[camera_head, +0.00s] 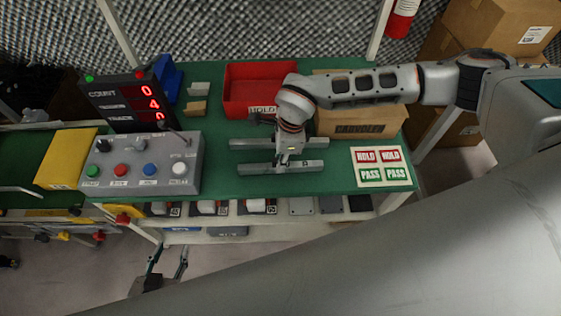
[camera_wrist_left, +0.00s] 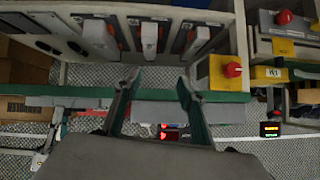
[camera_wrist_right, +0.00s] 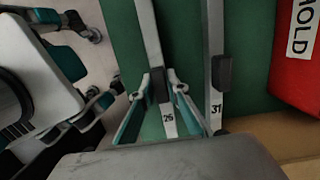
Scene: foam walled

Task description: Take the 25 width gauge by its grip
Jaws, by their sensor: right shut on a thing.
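The 25 width gauge (camera_head: 255,169) is a long grey bar on the green bench top, the nearer of two bars in the head view. In the right wrist view the gauge (camera_wrist_right: 151,40) shows its "25" label and a dark grip. My right gripper (camera_wrist_right: 162,88) is shut on that dark grip, one finger on each side; in the head view the gripper (camera_head: 287,160) is over the bar's middle. The 31 gauge (camera_wrist_right: 217,35) lies alongside, apart. My left gripper (camera_wrist_left: 158,88) is open and empty, low in front of the bench.
A red HOLD tray (camera_head: 245,85) and a cardboard box (camera_head: 370,122) stand behind the gauges. A control box (camera_head: 150,163) and a count display (camera_head: 128,100) are at the left. A HOLD/PASS sheet (camera_head: 382,167) lies at the right. Bare green bench top surrounds the gauges.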

